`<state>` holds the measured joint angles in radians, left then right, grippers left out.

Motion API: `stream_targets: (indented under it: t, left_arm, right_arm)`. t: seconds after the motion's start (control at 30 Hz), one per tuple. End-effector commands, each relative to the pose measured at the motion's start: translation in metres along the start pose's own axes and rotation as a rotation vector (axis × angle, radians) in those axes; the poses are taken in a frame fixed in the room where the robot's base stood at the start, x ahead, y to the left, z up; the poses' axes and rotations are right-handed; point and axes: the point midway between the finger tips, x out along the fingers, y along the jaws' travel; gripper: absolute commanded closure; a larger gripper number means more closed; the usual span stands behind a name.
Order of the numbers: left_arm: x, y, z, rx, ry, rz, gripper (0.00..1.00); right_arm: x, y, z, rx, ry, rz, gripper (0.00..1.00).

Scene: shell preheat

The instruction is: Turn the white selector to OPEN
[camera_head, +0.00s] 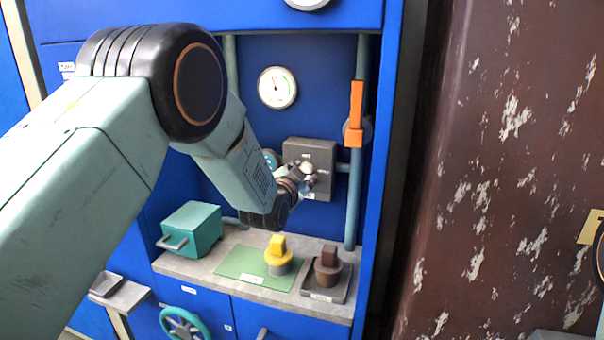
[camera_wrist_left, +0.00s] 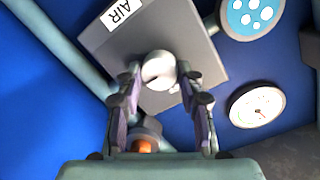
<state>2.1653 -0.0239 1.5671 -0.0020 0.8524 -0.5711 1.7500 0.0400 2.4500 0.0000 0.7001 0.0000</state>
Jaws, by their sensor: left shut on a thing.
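The white selector (camera_wrist_left: 159,70) is a round white knob on a grey box (camera_wrist_left: 185,30) marked AIR. In the head view the selector (camera_head: 308,168) shows in part at the front of the grey box (camera_head: 322,152); my gripper covers some of it. My left gripper (camera_wrist_left: 155,82) has a finger on each side of the knob and is shut on it. In the head view the left gripper (camera_head: 304,178) reaches the box from the left. The position the selector points to cannot be read. My right gripper is not in view.
An orange lever (camera_head: 355,112) sits on the pipe right of the box. A gauge (camera_head: 277,87) is above. On the shelf below are a teal box (camera_head: 191,228), a yellow-topped plug (camera_head: 278,252) on a green mat, and a brown-topped plug (camera_head: 328,265) in a dark tray.

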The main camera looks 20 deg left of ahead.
Motion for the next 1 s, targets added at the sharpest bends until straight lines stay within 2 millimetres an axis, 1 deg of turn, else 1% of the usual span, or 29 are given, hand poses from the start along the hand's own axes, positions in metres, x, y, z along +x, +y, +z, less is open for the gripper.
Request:
stream_targets:
  t: [0.53,0.57,0.8,1.0]
  left_arm:
    - [0.0004,-0.0009,-0.0018,0.024,0.003,-0.005,0.94]
    - [0.0004,-0.0009,-0.0019,0.024,0.003,-0.005,0.61]
    - [0.0002,-0.0005,-0.0011,0.022,0.001,-0.004,0.40]
    - [0.0001,-0.0001,-0.0006,0.022,0.000,-0.003,0.39]
  right_arm:
    - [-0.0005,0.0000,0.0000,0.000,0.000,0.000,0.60]
    - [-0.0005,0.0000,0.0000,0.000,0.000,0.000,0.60]
    - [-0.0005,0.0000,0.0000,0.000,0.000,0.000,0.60]
    - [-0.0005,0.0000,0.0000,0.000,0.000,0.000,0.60]
